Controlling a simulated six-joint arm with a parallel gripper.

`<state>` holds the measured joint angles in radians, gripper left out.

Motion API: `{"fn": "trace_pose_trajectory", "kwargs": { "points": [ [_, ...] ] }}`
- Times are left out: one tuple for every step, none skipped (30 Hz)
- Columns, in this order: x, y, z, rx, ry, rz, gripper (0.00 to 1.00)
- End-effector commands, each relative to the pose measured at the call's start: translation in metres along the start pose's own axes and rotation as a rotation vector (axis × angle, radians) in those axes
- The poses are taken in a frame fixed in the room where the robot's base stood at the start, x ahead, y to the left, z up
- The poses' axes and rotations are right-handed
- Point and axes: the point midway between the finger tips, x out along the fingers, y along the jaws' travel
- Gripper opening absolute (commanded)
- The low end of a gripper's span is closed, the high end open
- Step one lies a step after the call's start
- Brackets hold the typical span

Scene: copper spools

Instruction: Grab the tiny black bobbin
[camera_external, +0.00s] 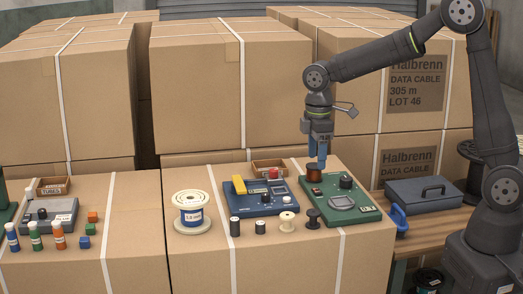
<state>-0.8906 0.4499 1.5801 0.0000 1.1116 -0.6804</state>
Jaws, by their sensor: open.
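A small black bobbin (260,227) with a pale top stands upright in the front row on the cardboard box. It is the smallest of the dark spools there. A taller black spool (235,227) stands to its left, and a dark flanged spool (313,219) stands further right, past a cream spool (286,222). My gripper (317,164) points down, open, with blue fingers. It is behind and to the right of the small bobbin, right above a copper-brown spool (315,174) on a green device. I cannot tell whether the fingers touch that spool.
The green device (356,216) with a black knob and a blue device (264,208) stand behind the row. A large white-flanged spool (192,213) is to the left. Tall strapped cartons (195,95) rise behind. The box's front strip (270,260) is clear.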

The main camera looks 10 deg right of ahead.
Motion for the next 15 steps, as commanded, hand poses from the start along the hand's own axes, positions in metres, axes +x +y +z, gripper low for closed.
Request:
{"fn": "trace_pose_trajectory", "kwargs": {
  "points": [
    [0.0,0.0,0.0,0.0,0.0,0.0,0.63],
    [0.0,0.0,0.0,0.0,0.0,0.0,0.63],
    [0.0,0.0,0.0,0.0,0.0,0.0,0.63],
    [0.0,0.0,0.0,0.0,0.0,0.0,0.63],
    [0.0,0.0,0.0,-0.002,0.0,0.0,0.63],
    [0.001,0.0,0.0,-0.014,0.0,-0.001,0.63],
    [0.002,0.001,0.0,-0.032,-0.001,-0.001,0.63],
    [0.003,0.001,-0.001,-0.054,-0.001,-0.002,0.63],
    [0.005,0.002,-0.001,-0.087,-0.001,-0.003,0.63],
    [0.006,0.002,-0.001,-0.108,-0.001,-0.004,0.63],
    [0.007,0.002,-0.001,-0.128,-0.001,-0.004,0.63],
    [0.008,0.003,-0.002,-0.146,-0.001,-0.005,0.63],
    [0.01,0.003,-0.002,-0.154,-0.001,-0.006,0.63],
    [0.012,0.003,-0.002,-0.158,-0.001,-0.006,0.63],
    [0.017,0.003,-0.001,-0.16,-0.002,-0.007,0.63]
  ]
}}
